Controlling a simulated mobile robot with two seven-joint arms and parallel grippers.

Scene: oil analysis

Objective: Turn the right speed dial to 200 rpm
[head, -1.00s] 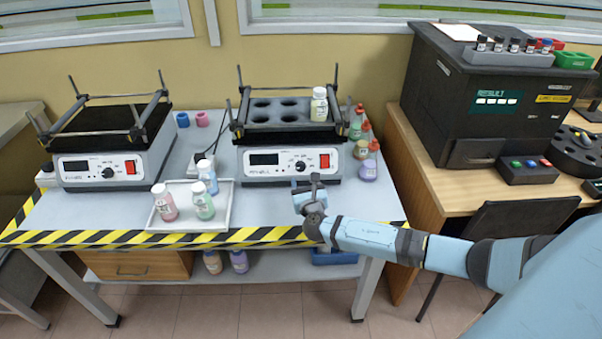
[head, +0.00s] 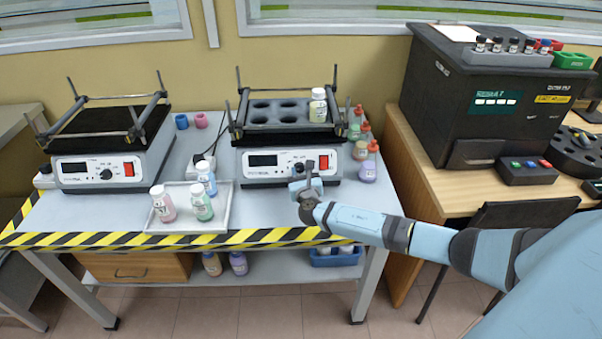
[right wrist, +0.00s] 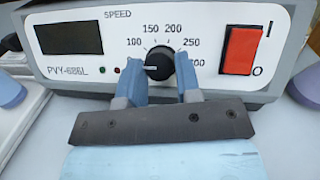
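The right shaker (head: 240,165) stands on the grey table with its white front panel facing me. Its black speed dial (right wrist: 161,63) sits between a dark display (right wrist: 72,39) and a red switch (right wrist: 240,50). The dial's white pointer points left, a little below the 100 mark; the 200 mark is at its upper right. My right gripper (right wrist: 158,75) is open, its two fingers on either side of the dial's lower part. I cannot tell whether they touch it. In the head view, the right gripper (head: 305,180) partly hides the dial. My left gripper is not in view.
A bottle (head: 318,104) stands in the shaker's rack. A white tray (head: 222,219) with several bottles lies in front to the left. Several small bottles (head: 367,171) stand right of the shaker. A second shaker (head: 75,172) is at the left.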

